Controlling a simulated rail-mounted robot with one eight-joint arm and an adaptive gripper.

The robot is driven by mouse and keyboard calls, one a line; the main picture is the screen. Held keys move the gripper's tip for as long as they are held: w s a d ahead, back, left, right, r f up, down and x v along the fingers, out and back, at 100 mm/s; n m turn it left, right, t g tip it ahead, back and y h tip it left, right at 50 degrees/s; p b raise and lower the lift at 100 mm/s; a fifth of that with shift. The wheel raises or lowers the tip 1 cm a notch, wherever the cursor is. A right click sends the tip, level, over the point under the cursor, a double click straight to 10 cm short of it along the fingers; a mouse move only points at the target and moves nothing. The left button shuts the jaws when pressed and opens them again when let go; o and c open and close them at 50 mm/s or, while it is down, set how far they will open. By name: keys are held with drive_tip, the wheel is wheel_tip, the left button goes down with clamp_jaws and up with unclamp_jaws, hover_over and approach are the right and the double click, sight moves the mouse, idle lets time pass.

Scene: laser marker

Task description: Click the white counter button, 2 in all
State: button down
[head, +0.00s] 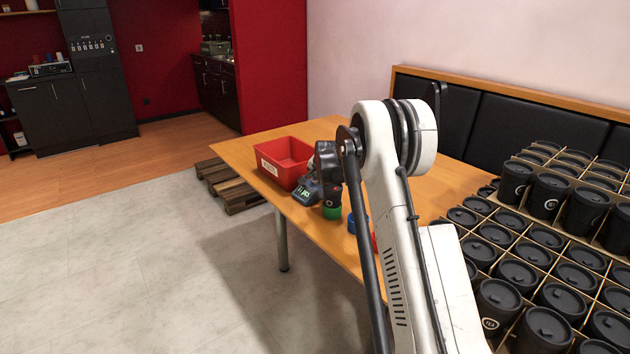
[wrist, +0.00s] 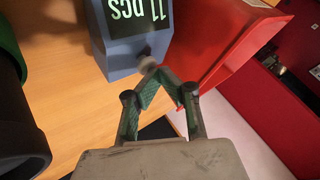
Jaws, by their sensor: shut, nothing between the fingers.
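The counter (wrist: 128,40) is a blue-grey box with a lit green display that reads "11 PCS" in the wrist view. It also shows on the wooden table in the head view (head: 306,193), beside the red bin. The white button (wrist: 146,63) is on the counter's near face, mostly covered by my fingertips. My gripper (wrist: 149,72) is shut and empty, its green-padded fingertips meeting right at the button. I cannot tell whether they touch it or whether it is pressed in. In the head view my fingers are hard to make out.
A red bin (head: 285,160) stands just behind the counter and is close to my fingers in the wrist view (wrist: 215,50). A black cup with a green band (wrist: 15,105) is close on the left. Many black lidded cups (head: 520,275) fill racks at the right.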

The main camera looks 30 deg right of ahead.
drive_tip(key=shift+r, duration=0.55)
drive_tip(key=shift+r+p, duration=1.15)
drive_tip(key=shift+r, duration=1.4)
